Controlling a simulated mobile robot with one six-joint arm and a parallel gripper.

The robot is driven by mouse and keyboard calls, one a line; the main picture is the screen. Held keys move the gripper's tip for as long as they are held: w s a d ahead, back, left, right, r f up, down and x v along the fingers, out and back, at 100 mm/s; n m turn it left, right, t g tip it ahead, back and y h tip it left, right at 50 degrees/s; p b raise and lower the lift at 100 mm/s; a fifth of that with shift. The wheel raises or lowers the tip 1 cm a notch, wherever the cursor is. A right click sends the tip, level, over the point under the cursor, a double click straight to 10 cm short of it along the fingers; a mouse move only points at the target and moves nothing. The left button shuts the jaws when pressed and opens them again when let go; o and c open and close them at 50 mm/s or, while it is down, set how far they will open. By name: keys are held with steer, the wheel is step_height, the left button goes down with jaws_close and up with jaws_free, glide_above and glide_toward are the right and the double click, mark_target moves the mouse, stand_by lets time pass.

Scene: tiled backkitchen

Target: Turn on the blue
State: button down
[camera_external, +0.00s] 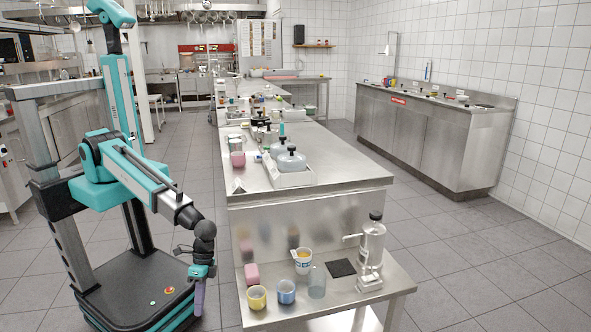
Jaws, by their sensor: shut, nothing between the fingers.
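My gripper (199,298) hangs down at the left of the low steel table, pointing at the floor. Its fingers are shut with nothing held, and it touches nothing on the table. A blue cup (286,292) stands near the table's front edge, to the right of my gripper. A metal device with a black knob on top (371,255) stands upright at the table's right side. I cannot make out a blue switch or button on it, nor tell which blue thing is meant.
A higher steel counter (345,165) stands behind. Floor at right is clear.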

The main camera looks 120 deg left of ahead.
steer(key=w+d+r+n+t+h, duration=0.2)
steer(key=w+r, duration=0.6)
steer(key=r, duration=0.5)
steer(key=w+d+r+n+t+h, duration=0.1)
steer(key=w+d+r+t, duration=0.15)
steer(key=w+r, duration=0.8)
steer(key=s+a+r+n+p, duration=0.15)
steer(key=a+r, duration=0.25)
steer(key=r, duration=0.6)
steer(key=s+a+r+n+y+p, duration=0.2)
steer(key=a+r+n, duration=0.1)
steer(key=a, duration=0.6)
steer(key=s+a+r+n+y+p, duration=0.1)
steer(key=s+a+r+n, duration=0.15)
steer(key=a, duration=0.65)
steer(key=s+a+r+n+y+p, duration=0.2)
steer(key=a+r, duration=0.2)
steer(key=a, duration=0.5)
steer(key=s+a+r+n+g+y+p, duration=0.2)
steer(key=s+a+r+n, duration=0.2)
steer(key=s+a, duration=0.6)
steer(key=s+a+r+n+g+y+p, duration=0.1)
steer(key=s+a+r+n+g+p, duration=0.1)
steer(key=s+a+r+n, duration=0.3)
steer(key=s+a+p, duration=0.1)
steer(key=s+a, duration=0.3)
steer(key=a, duration=0.4)
steer(key=shift+s+a+r+n+y, duration=0.3)
steer(key=shift+s+a+y, duration=0.05)
steer(key=shift+y, duration=0.05)
